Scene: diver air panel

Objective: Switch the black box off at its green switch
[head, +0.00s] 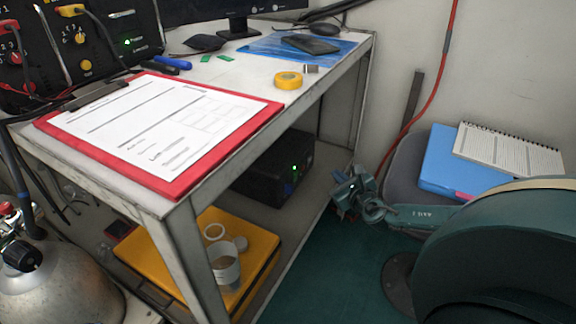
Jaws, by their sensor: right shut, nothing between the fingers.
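The black box (283,172) stands on the lower shelf under the white table, in its shade. My right gripper (341,194) is shut and empty, to the right of the box near the shelf's edge. It looks apart from the switch, with a gap between them in the picture. The fingertips are small and dark here, so their exact distance is hard to tell. My left gripper is not in view.
A red clipboard (255,124) lies on the table's front edge above the shelf. The table leg (190,255) and a yellow case (262,243) with tape rolls are left of the box. A grey chair (402,165) holds a blue folder (455,170) and notebook (510,150).

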